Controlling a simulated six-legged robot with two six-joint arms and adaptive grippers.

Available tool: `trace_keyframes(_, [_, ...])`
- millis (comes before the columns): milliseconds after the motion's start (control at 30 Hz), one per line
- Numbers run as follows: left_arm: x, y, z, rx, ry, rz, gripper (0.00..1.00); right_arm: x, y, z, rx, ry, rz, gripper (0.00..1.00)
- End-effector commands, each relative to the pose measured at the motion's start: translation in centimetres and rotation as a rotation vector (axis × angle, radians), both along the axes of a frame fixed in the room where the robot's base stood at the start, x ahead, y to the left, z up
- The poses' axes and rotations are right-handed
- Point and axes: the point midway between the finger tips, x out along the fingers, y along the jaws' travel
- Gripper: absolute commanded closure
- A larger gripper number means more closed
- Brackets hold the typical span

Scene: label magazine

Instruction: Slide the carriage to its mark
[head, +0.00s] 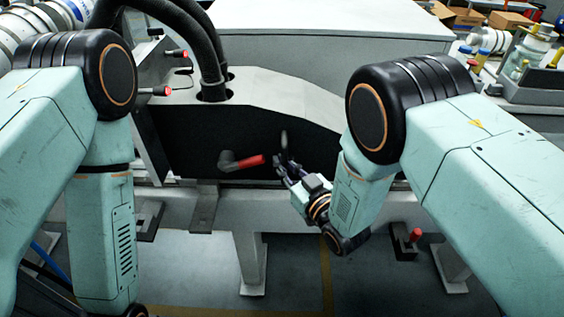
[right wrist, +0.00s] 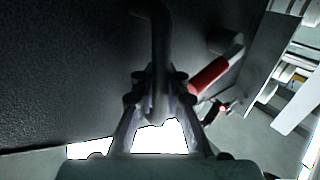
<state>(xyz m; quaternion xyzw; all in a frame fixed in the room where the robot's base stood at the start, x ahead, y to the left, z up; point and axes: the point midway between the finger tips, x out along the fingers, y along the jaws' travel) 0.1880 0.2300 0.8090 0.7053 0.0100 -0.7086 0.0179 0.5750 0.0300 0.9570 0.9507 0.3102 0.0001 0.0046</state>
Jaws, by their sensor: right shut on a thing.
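The body with a pale top (head: 265,92) and dark front face (head: 190,140) stands on a pale beam in the head view; I take it for the carriage. A dark handle (head: 284,139) stands out from this face. My right gripper (head: 286,168) is at that handle. In the right wrist view, my right gripper (right wrist: 158,92) is shut on the dark bent handle (right wrist: 154,35), with one finger on each side. My left arm comes in at the left, but its gripper is out of view. I cannot make out the mark.
A red-gripped lever (head: 242,162) sits on the dark face just left of my right gripper; it also shows in the right wrist view (right wrist: 208,76). Black hoses (head: 200,45) enter the pale top. A small red-knobbed clamp (head: 410,242) is at the right.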

Motion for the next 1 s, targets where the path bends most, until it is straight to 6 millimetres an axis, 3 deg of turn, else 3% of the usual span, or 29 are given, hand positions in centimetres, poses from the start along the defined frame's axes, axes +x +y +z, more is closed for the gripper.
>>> trace_keyframes(33, [0.0, 0.0, 0.0, 0.0, 0.0, 0.0, 0.52, -0.2, -0.4, -0.4, -0.002, 0.011, -0.009, 1.0])
trace_keyframes(67, [0.0, 0.0, 0.0, 0.0, 0.0, 0.0, 0.52, -0.2, -0.5, -0.4, -0.002, 0.011, -0.01, 0.87])
trace_keyframes(333, [0.0, 0.0, 0.0, 0.0, 0.0, 0.0, 0.52, -0.1, -0.4, -0.2, -0.001, 0.007, -0.008, 0.64])
trace_keyframes(733, [0.0, 0.0, 0.0, 0.0, 0.0, 0.0, 0.52, -0.6, -0.8, -0.2, -0.002, 0.007, -0.008, 0.64])
trace_keyframes(1000, [0.0, 0.0, 0.0, 0.0, 0.0, 0.0, 0.52, -4.6, -3.7, -0.2, -0.002, 0.011, -0.01, 0.64])
